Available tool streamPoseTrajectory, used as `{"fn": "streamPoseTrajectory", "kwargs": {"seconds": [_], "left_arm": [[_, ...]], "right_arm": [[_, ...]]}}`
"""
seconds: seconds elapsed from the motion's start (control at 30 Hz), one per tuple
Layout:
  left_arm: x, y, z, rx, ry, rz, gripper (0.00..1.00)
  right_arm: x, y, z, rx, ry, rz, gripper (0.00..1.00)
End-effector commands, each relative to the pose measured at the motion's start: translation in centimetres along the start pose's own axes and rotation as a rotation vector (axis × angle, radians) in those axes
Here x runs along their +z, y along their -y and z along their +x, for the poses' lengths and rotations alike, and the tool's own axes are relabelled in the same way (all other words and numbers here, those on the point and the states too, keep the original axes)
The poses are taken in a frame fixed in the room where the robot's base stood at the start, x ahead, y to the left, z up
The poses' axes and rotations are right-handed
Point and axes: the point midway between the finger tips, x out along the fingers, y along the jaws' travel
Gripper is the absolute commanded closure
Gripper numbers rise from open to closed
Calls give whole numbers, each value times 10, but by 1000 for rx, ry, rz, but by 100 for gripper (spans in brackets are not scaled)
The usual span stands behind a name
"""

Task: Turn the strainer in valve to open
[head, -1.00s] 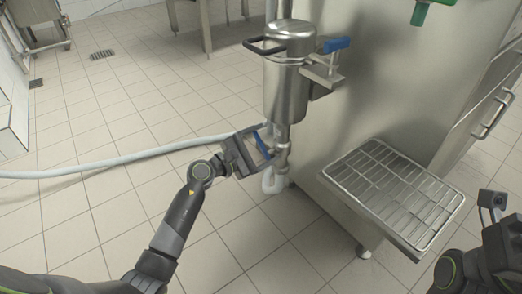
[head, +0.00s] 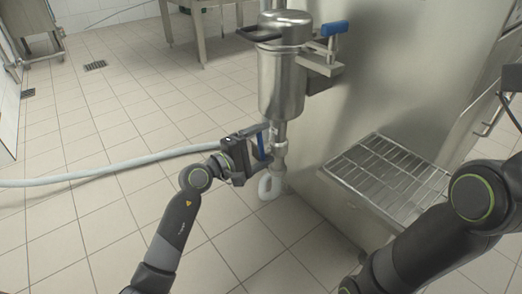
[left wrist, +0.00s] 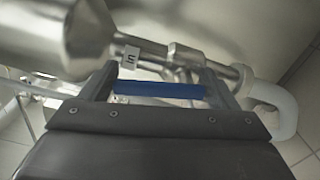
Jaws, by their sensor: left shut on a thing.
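A steel strainer canister (head: 281,82) stands against the steel machine in the head view. A blue valve lever (head: 261,146) sits on the pipe (head: 280,140) below it. My left gripper (head: 262,147) is shut on this lever, which runs upright between the fingers. In the left wrist view the blue lever (left wrist: 158,90) crosses between the two fingertips, in front of the pipe. A second blue handle (head: 334,28) is at the canister's top right. My right arm shows at the right, its gripper out of frame.
A wire-topped steel drip shelf (head: 385,182) projects from the machine (head: 385,70) at the right. A pale hose (head: 110,174) runs across the floor to the left.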

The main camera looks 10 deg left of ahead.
Motion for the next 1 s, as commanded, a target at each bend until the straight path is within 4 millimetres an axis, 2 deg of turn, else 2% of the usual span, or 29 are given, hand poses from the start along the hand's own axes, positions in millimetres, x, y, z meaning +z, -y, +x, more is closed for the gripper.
{"fn": "streamPoseTrajectory", "kwargs": {"seconds": [0.1,0.4,0.97,1.0], "left_arm": [[2,6,0,-2,1,77,58],[6,5,0,-3,1,200,58],[7,5,0,-5,1,235,58],[7,5,0,-5,1,235,16]], "right_arm": [[-4,-1,-10,12,5,5,67],[-8,-2,-19,26,11,11,67],[-8,-3,-20,40,14,17,67],[-8,-3,-20,40,14,17,67]]}}
